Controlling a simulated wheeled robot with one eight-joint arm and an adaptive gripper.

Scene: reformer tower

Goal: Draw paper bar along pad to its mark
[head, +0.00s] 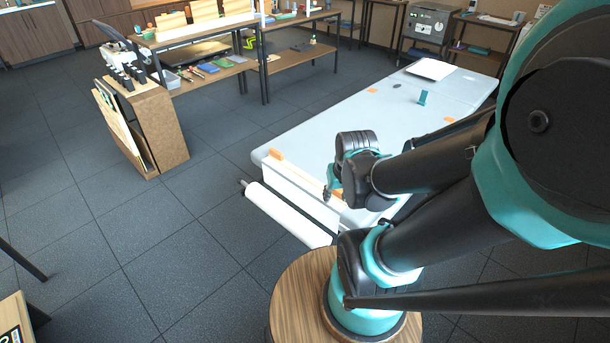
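A long pale blue pad (318,133) runs from the centre to the upper right. My gripper (329,191) is low over the near end, at or just above the bar's middle. It hides part of the bar. Contact and finger opening are too small to tell.
A small teal block (422,98) stands on the pad, and a white cushion or sheet (430,69) lies at its far end. A wooden cabinet (160,125) stands left, with shelves behind. Floor between cabinet and pad is clear. My arm covers the pad's right side.

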